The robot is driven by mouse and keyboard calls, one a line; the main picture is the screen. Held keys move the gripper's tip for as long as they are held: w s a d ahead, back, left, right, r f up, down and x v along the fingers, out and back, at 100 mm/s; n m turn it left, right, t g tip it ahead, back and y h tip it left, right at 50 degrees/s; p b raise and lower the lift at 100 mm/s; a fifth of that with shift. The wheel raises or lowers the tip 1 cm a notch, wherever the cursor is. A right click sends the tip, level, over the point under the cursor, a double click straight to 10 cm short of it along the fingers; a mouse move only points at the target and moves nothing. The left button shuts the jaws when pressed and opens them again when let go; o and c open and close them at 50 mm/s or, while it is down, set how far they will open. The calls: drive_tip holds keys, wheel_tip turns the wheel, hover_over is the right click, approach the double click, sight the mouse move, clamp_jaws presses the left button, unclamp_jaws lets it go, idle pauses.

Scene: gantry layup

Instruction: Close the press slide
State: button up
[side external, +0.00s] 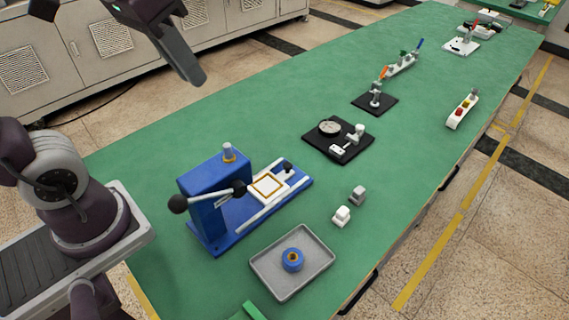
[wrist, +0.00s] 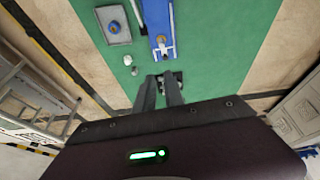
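The blue press (side external: 212,195) stands on the near left part of the green table, with a lever ending in black balls (side external: 178,204). Its slide (side external: 267,186), a white plate with an orange-brown border, sits outside the press body between two pale rails. A small black knob (side external: 288,168) stands at the slide's outer end. In the wrist view the blue press (wrist: 160,18) is at the top centre. My gripper (wrist: 160,78) is high above the table, clear of the press, its two fingers apart with nothing between them. It also shows at the top left of the side view (side external: 196,80).
A grey tray (side external: 262,262) holding a blue round part (side external: 292,259) lies in front of the press. Two small blocks (side external: 342,215) stand right of it. A black fixture plate (side external: 325,143) lies beyond. Several other fixtures line the far table. Open green surface lies behind the press.

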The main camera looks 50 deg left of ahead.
drive_tip(key=w, duration=0.4)
drive_tip(key=w+g, duration=0.1)
drive_tip(key=w, duration=0.3)
drive_tip(key=w+a+g, duration=0.1)
drive_tip(key=w, duration=0.3)
drive_tip(key=shift+w+r+n, duration=0.25)
drive_tip(key=shift+r+n, duration=0.05)
drive_tip(key=shift+n, duration=0.1)
clamp_jaws()
drive_tip(key=w+a+f+n+g, duration=0.15)
drive_tip(key=w+f+g, duration=0.25)
drive_tip(key=w+f, duration=1.25)
drive_tip(key=shift+m+g, duration=0.35)
drive_tip(key=shift+g, duration=0.25)
drive_tip(key=w+x, duration=0.1)
drive_tip(key=x, duration=0.4)
drive_tip(key=w+x, duration=0.1)
drive_tip(key=x, duration=0.4)
drive_tip(key=w+x, duration=0.1)
drive_tip(key=x, duration=0.5)
drive_tip(key=shift+d+f, duration=0.1)
drive_tip(key=shift+f, duration=0.25)
drive_tip(key=s, duration=0.3)
drive_tip(key=shift+d+f, duration=0.25)
drive_tip(key=shift+f, duration=0.1)
drive_tip(key=shift+s+d, duration=0.15)
drive_tip(key=shift+s, duration=0.45)
approach(263, 187)
drive_tip(key=x, duration=0.5)
drive_tip(key=shift+f, duration=0.1)
